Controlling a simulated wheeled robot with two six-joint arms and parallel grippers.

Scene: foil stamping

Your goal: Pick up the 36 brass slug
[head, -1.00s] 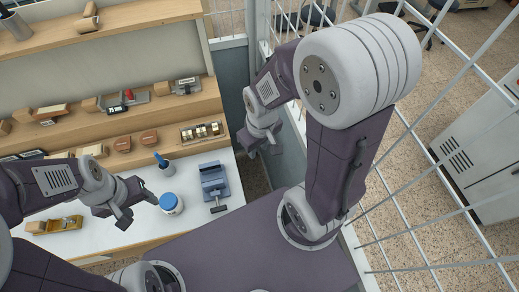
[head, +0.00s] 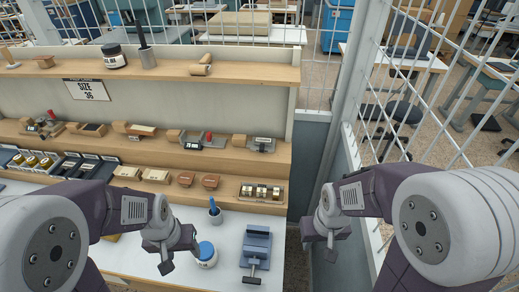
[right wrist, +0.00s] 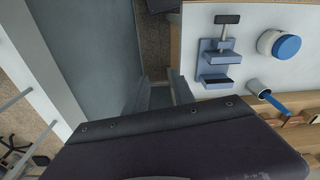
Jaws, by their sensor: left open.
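A rack of brass slugs (head: 262,191) sits at the right end of the lowest wooden shelf tier in the head view. Brass cylinders (head: 36,161) also show in a dark tray at the far left. No numbers on either are readable, so I cannot tell which is the 36 slug. A "SIZE 36" sign (head: 86,90) hangs on the back board. My left gripper (head: 181,257) is open and empty, above the white table left of the blue-lidded jar. My right gripper (head: 319,248) looks open and empty, right of the table's end, away from the rack.
A blue-lidded jar (head: 206,257), a cup with a blue-handled tool (head: 215,215) and a blue clamp (head: 256,250) stand on the white table (head: 228,234). The clamp also shows in the right wrist view (right wrist: 214,62). A wire fence (head: 400,120) bounds the right side.

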